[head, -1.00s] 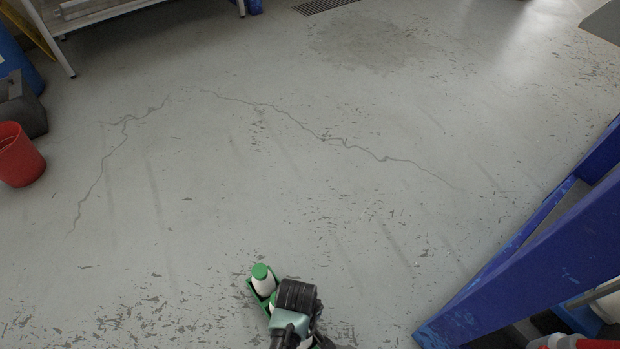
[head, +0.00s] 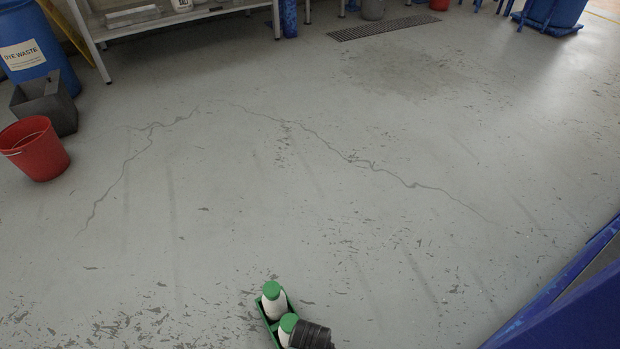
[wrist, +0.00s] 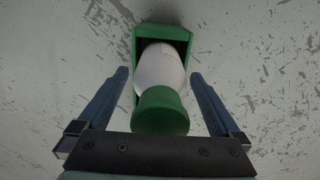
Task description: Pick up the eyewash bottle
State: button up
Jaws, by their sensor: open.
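Two white bottles with green caps, one farther (head: 274,304) and one nearer (head: 285,330), stand in a green holder (head: 262,322) at the bottom centre of the head view. A dark part of my arm partly covers the nearer side. In the wrist view a white bottle with a green cap (wrist: 160,110) stands in the green holder (wrist: 162,32). My gripper (wrist: 160,75) is open, with one finger on each side of this bottle and visible gaps to both. I cannot tell which of the two bottles it is.
A red bucket (head: 36,150), a grey bin (head: 45,102) and a blue dye waste drum (head: 40,62) stand at the left. A metal bench (head: 170,20) is at the back. A blue frame (head: 580,305) is at the lower right. The cracked floor between is clear.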

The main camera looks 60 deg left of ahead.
jog(key=shift+f, duration=0.6)
grip_shut()
